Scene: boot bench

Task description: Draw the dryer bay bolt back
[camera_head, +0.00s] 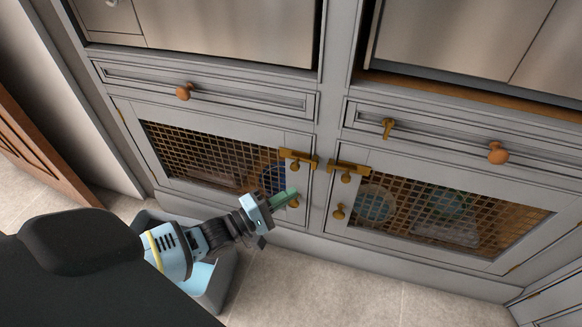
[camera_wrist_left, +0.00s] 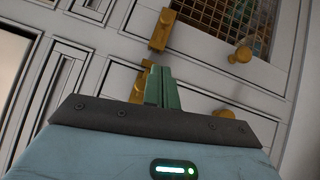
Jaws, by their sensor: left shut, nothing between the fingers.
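Two brass bolts sit at the facing edges of two mesh-fronted cupboard doors, the left bolt (camera_head: 299,159) and the right bolt (camera_head: 349,168). I cannot tell from any label which is the dryer bay's. My left gripper (camera_head: 289,196) has green fingers, shut and empty, in front of the left door's edge, below the left bolt. It overlaps the door's lower brass knob (camera_head: 294,203) in the picture. In the left wrist view the shut fingers (camera_wrist_left: 160,88) partly cover one brass fitting (camera_wrist_left: 139,82); another brass fitting (camera_wrist_left: 163,30) shows beyond. Contact cannot be told. My right gripper is not in view.
A drawer with a round knob (camera_head: 184,91) lies above the left door. A grey tub (camera_head: 226,280) stands on the floor beneath my left arm. Floor to the right is clear.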

